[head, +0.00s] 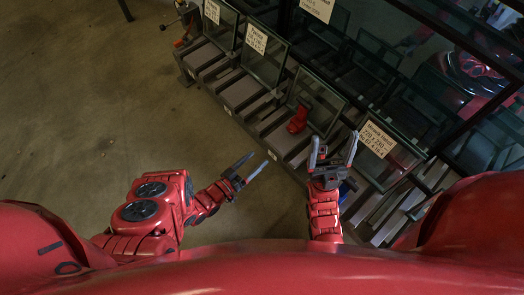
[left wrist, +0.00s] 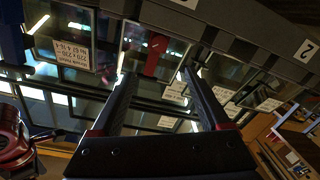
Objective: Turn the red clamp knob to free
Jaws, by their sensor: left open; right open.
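The red clamp knob (head: 298,120) sits at the foot of a tilted glass pane in the rack, near the middle of the head view. A red piece that looks like the same knob (left wrist: 155,55) shows between and beyond the fingertips in the left wrist view. My left gripper (head: 259,162) is open and empty, apart from the knob, to its lower left. It also shows in the left wrist view (left wrist: 155,74). My right gripper (head: 335,142) is open and empty, below and right of the knob, close to the rack. Neither gripper touches the knob.
The rack (head: 238,92) runs diagonally with several tilted glass panes (head: 264,55) in numbered slots. Paper labels (head: 256,39) hang on panes. A labelled pane (head: 378,145) stands close to my right gripper. The floor (head: 120,110) on the left is clear.

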